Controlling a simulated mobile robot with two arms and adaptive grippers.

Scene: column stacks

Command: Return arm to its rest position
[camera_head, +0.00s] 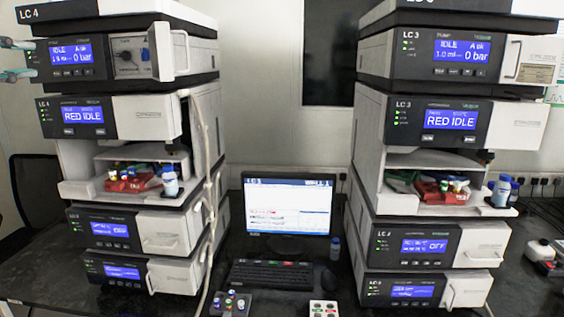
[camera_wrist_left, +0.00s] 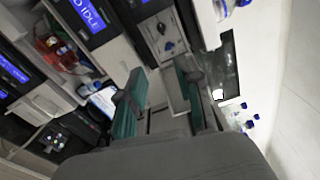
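My left gripper (camera_head: 35,59) shows at the left edge of the head view, in front of the upper left side of the LC 4 stack (camera_head: 104,62). Only its two teal-padded fingers are visible there, one above the other with a gap between them. In the left wrist view the gripper (camera_wrist_left: 160,75) has its fingers apart with nothing held between them. The rest of my left arm is outside the head view. My right gripper is in neither view.
The LC 3 stack (camera_head: 445,64) stands on the right. A monitor (camera_head: 288,205) and keyboard (camera_head: 270,275) sit between the stacks on the dark bench. Red vial trays (camera_head: 133,183) lie in the LC 4 opening. A vial rack (camera_head: 230,304) is at the front.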

